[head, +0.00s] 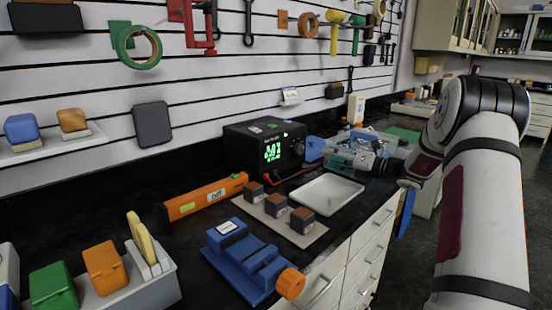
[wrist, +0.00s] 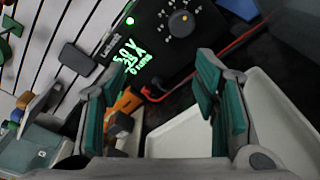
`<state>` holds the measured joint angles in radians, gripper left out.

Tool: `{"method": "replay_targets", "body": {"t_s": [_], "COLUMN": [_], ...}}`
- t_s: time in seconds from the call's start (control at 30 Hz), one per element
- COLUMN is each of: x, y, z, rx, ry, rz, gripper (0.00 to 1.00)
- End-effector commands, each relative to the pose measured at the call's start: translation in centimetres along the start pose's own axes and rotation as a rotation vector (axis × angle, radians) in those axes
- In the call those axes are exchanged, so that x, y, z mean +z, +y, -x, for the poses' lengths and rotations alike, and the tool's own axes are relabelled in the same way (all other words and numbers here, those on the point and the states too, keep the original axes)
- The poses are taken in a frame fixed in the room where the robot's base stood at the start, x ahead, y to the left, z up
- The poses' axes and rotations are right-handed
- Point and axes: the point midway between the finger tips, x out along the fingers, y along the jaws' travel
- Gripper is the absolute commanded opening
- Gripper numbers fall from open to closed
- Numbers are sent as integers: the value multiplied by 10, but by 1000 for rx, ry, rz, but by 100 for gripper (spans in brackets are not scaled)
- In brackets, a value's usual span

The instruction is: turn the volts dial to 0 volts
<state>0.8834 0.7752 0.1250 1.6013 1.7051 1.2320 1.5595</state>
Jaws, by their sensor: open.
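The black power supply (head: 245,150) stands on the dark bench against the slatted wall, with lit green digits (head: 272,152) on its front. In the wrist view its front (wrist: 150,40) shows tilted at the top, with green digits (wrist: 128,58). In the head view my gripper (head: 362,155) is right of the power supply.
A white tray (head: 330,192) lies in front of the power supply, with a red lead (head: 290,179) behind it. Several small dark blocks sit on a board (head: 262,212). An orange level (head: 205,197), a blue vise (head: 245,262) and a clear bin (head: 345,158) stand nearby.

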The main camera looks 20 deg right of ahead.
Motion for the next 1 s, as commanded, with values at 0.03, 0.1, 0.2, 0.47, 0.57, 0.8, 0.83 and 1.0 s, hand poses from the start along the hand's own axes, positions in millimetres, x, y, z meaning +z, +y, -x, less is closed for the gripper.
{"method": "replay_targets", "body": {"t_s": [0.03,0.1,0.2,0.47,0.57,0.8,0.83,1.0], "x": [4,11,15,18,20,26,26,29], "y": [-21,-37,-48,-48,-49,-50,-50,-50], "z": [6,13,16,-12,-32,-79,-84,-107], "rx": [-6,-9,-10,-7,-7,-7,-8,-9], "ry": [-44,-89,-119,-121,-121,-120,-120,-120], "rz": [-54,-106,-144,-147,-147,-145,-145,-145], "gripper": [55,55,55,55,55,55,55,55]}}
